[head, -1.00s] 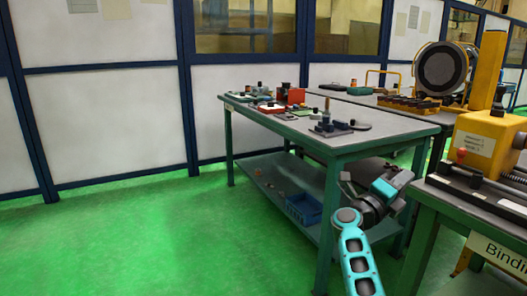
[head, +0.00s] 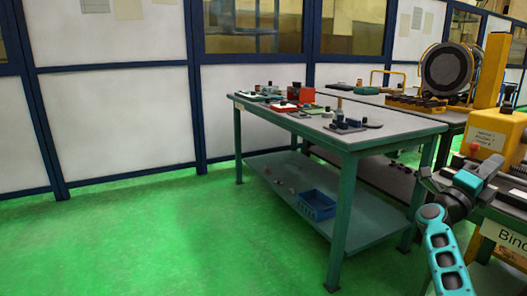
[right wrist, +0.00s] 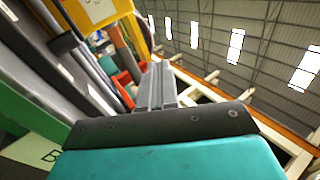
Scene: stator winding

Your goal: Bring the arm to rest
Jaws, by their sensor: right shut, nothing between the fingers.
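My right arm comes in at the lower right of the head view. Its gripper (head: 428,178) is raised in front of the machine bench at the right edge, near the yellow machine. In the right wrist view the gripper's grey fingers (right wrist: 156,86) are together with nothing between them. The fingers point up toward the hall's roof, with the yellow housing beyond at the upper left. My left gripper is not in view.
A green-legged worktable (head: 345,138) with small tools stands in the middle, a blue bin (head: 316,204) on its lower shelf. The yellow machine (head: 488,138) is close to the right arm. The green floor (head: 150,240) at left is clear.

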